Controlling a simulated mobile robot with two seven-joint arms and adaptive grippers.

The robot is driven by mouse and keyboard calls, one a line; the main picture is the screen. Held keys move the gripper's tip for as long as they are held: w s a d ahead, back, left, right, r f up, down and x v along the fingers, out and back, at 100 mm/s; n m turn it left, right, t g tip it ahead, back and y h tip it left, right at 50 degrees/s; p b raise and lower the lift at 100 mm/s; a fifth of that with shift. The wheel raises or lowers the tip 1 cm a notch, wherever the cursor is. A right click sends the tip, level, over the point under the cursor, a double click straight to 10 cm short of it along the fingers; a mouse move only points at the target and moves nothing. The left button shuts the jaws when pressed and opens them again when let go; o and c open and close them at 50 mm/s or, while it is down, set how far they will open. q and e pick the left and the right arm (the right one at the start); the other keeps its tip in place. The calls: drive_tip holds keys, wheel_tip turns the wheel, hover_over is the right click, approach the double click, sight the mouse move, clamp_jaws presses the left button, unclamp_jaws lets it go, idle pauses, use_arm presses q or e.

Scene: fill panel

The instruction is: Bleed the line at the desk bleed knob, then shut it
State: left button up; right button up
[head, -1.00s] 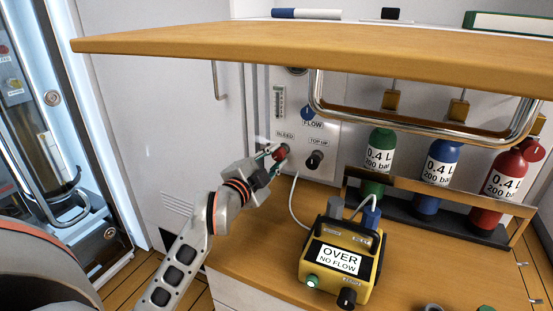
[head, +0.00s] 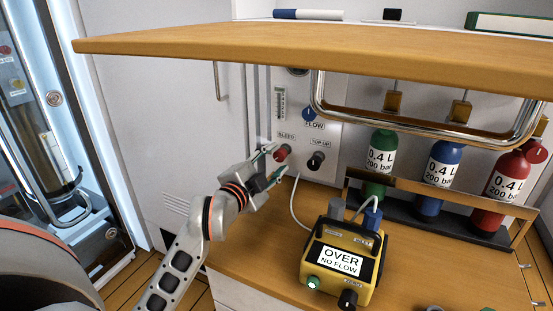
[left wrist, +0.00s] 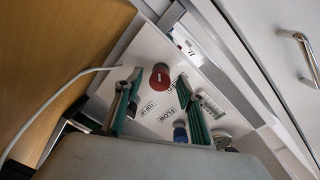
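The red bleed knob (head: 282,152) sits on the white wall panel (head: 328,172) under the "BLEED" label. My left gripper (head: 277,160) is open just in front of it, its green-lined fingers spread. In the left wrist view, the red knob (left wrist: 160,77) shows between and beyond the open fingertips, with a pale line across its face. The fingers look clear of it there. My right gripper is not in view.
A black top-up knob (head: 316,160) and a blue flow knob (head: 309,114) are close by. A yellow meter (head: 342,262) on the desk reads "OVER NO FLOW". A wooden shelf (head: 330,50) overhangs. Green, blue and red bottles (head: 507,178) stand to the right.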

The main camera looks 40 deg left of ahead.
use_arm(q)
drive_tip(key=s, duration=0.3)
drive_tip(key=s+d, duration=0.1)
drive_tip(key=s, duration=0.2)
drive_tip(key=shift+d+r, duration=0.1)
idle(1.5)
